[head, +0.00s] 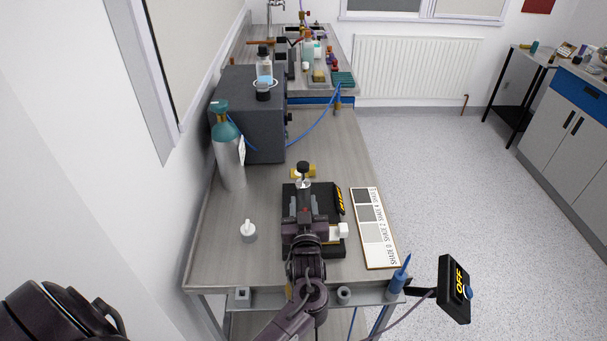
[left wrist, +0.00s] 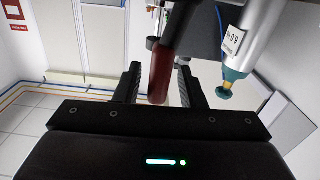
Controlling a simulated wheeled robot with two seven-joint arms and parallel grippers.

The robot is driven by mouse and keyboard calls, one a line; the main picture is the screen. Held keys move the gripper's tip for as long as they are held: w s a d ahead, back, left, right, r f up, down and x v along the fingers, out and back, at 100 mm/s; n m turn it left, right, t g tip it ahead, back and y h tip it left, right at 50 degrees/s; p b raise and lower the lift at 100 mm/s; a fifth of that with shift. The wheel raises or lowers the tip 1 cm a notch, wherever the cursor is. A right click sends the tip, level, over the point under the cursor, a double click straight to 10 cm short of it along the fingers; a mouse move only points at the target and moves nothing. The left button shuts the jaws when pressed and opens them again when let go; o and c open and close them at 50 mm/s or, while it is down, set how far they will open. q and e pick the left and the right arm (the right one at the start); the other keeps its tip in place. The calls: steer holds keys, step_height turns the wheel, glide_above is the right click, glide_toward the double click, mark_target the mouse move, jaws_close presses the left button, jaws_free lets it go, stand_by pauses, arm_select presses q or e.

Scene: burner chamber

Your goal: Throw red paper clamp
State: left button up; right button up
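My left gripper (head: 305,207) is over the black device (head: 329,210) with yellow lettering on the bench. In the left wrist view its two fingers (left wrist: 160,83) stand apart. A dark red, cylinder-like thing (left wrist: 160,74) shows between them, with visible gaps on both sides. I cannot tell whether this is the red paper clamp or how far beyond the fingers it is. A tiny red spot shows at the gripper in the head view. No red paper clamp can be clearly made out there. My right gripper is not in view.
A teal-capped gas cylinder (head: 229,155) stands left, beside a dark grey box (head: 256,110). A small white-topped item (head: 248,232) is at front left. A labelled shade card (head: 374,229) lies right. A black OFF box (head: 454,287) is beyond the bench's right edge.

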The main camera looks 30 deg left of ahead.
arm_select(q)
step_height(320, 180, up, 18)
steer(key=b, duration=0.2)
steer(key=shift+r, duration=0.2)
steer(key=s+d+f+m+g+h, duration=0.1)
steer(key=s+d+f+m+h, duration=0.25)
steer(key=f+h, duration=0.35)
steer(key=s+d+f+m+g+h, duration=0.1)
steer(key=s+d+f+m+g, duration=0.2)
steer(key=s+f+g, duration=0.55)
steer(key=s+d+f+m+g+h, duration=0.25)
steer(key=s+f, duration=0.25)
steer(key=s, duration=0.8)
step_height(320, 180, down, 28)
steer(key=s+f, duration=0.1)
steer(key=s, duration=0.1)
steer(key=s+a+f+g+b, duration=0.1)
steer(key=s+a+f+g, duration=0.1)
steer(key=s+f, duration=1.8)
steer(key=shift+a+y, duration=0.4)
steer(key=shift+y, duration=0.05)
